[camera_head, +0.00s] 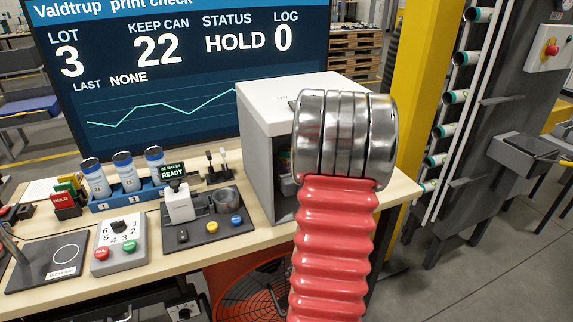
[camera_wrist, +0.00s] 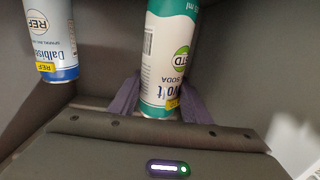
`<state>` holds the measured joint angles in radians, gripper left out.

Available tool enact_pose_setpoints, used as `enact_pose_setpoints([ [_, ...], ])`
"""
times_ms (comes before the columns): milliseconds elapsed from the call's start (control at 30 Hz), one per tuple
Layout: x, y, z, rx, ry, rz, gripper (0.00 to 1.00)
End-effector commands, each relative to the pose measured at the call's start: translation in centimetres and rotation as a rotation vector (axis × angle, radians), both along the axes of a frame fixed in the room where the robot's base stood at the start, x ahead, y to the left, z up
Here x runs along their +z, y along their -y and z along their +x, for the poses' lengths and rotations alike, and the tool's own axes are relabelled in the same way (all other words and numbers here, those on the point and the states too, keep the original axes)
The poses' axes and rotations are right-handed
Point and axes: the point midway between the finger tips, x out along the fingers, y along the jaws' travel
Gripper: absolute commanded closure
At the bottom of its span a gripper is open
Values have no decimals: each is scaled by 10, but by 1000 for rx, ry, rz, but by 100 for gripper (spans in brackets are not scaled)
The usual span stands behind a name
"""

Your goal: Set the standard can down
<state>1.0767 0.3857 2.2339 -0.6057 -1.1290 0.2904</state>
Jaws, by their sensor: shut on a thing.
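The standard can (camera_wrist: 168,50), white and green with an STD mark, is between the two dark fingers of my gripper (camera_wrist: 160,102) in the wrist view. My gripper is shut on it. The can's far end is cut off by the top of the picture. A blue and white can with a yellow REF label (camera_wrist: 52,45) is to its left, apart from it. Dark grey surfaces surround both cans. In the head view my arm reaches to the open front of a white cabinet (camera_head: 265,110). My gripper and the standard can are hidden there.
On the wooden bench (camera_head: 190,250) left of the cabinet stand a blue rack (camera_head: 130,195) with three cans, a tray with a READY display (camera_head: 173,171), a button box (camera_head: 118,243) and a dark pad with a white circle (camera_head: 50,268). A large screen (camera_head: 190,60) stands behind, reading HOLD.

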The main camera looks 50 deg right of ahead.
Motion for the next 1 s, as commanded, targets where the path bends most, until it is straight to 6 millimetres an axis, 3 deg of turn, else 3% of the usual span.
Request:
enact_pose_setpoints([
  [133, -15, 0, 0, 0, -1, 1, 77],
  [533, -18, 0, -1, -1, 0, 0, 77],
  [567, -18, 0, -1, -1, 0, 0, 56],
  [800, -18, 1, -1, -2, 0, 0, 39],
  [1000, -18, 1, -1, -2, 0, 0, 38],
])
